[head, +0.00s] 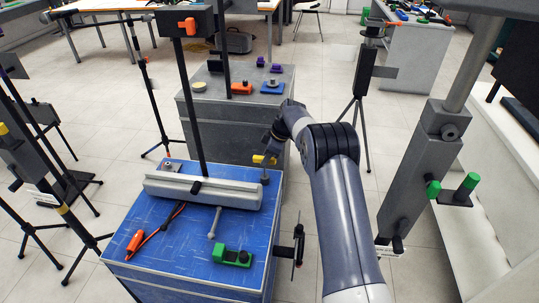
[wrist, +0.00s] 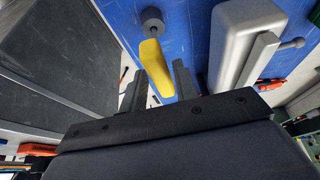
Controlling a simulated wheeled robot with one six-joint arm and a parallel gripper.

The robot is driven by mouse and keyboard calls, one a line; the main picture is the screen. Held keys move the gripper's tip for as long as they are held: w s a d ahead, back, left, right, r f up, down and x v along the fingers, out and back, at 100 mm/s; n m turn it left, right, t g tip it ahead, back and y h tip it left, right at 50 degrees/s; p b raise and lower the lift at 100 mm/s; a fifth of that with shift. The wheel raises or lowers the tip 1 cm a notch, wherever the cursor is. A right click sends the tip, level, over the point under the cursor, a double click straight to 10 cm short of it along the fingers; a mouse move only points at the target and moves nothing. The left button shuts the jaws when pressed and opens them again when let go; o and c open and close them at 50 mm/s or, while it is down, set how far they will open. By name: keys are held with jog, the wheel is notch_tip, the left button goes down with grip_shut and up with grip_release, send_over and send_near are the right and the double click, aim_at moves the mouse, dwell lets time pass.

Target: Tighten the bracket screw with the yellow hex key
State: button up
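The yellow hex key (head: 264,160) stands at the back right of the blue-topped table (head: 166,255). In the wrist view its yellow handle (wrist: 157,70) is in front, and a thin shaft runs from it to a round grey piece (wrist: 152,20) on the blue surface. I cannot tell whether that piece is the bracket screw. My gripper (wrist: 160,75) is open, with one finger on each side of the handle and a visible gap on the left. In the head view my wrist hides most of the gripper (head: 272,152). I cannot make out the bracket for certain.
A long grey bar (head: 203,191) lies across the table beside the key. An orange-handled tool (head: 135,241), a grey rod (head: 215,222) and a green block (head: 232,257) lie in front. A dark pole rises behind the bar. A grey cabinet (head: 225,125) stands behind.

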grip_shut()
jog(key=shift+r+p, duration=0.95)
jog(key=shift+r, duration=1.1)
